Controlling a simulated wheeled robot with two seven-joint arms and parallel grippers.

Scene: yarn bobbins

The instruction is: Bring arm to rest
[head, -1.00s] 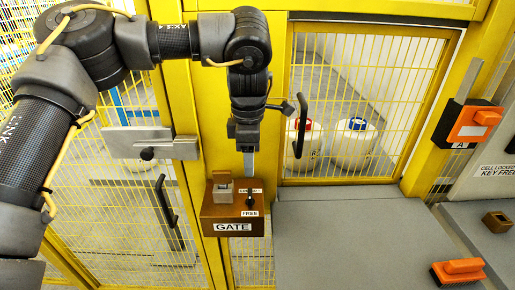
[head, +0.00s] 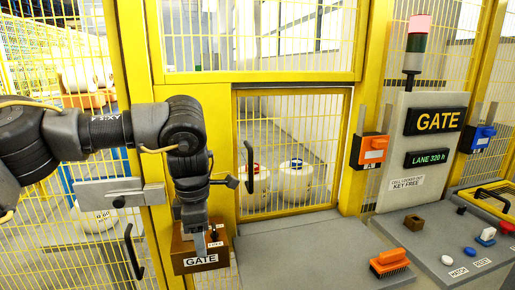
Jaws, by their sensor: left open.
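My left arm comes in from the left, and its gripper (head: 203,238) points down at the brown box labelled GATE (head: 186,262). The gripper is open, with nothing visible between its fingers. It covers part of the box's top, so I cannot tell if it touches the box. A black knob shows beside the fingers on the box. My right gripper is not in view.
A yellow mesh fence and gate with a black handle (head: 249,167) stand close behind the arm. A grey panel with GATE sign (head: 437,121) stands behind.

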